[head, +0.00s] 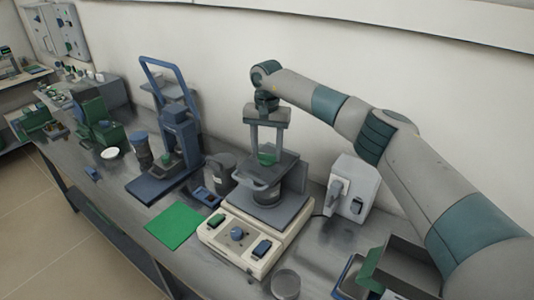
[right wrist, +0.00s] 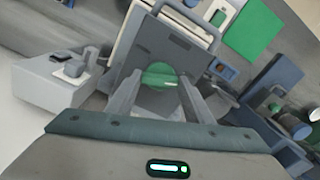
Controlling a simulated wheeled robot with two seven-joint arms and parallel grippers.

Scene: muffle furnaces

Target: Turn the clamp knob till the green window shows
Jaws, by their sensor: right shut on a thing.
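The clamp knob (head: 267,159) is round and green, on top of a dark grey plate above the cream-coloured device (head: 240,247). It also shows in the right wrist view (right wrist: 160,73), between my two grey fingers. My right gripper (head: 266,151) points straight down and is shut on the knob, one finger on each side. The fingers and the gripper body hide part of the knob. I cannot make out a green window on the device in either view. My left gripper is in neither view.
A blue press (head: 174,145) stands to the left, with a dark jar (head: 220,170) between. A green mat (head: 175,226) lies on the bench. A light grey box (head: 348,190) stands right of the device. A metal cup (head: 285,283) and a tray are at the front right.

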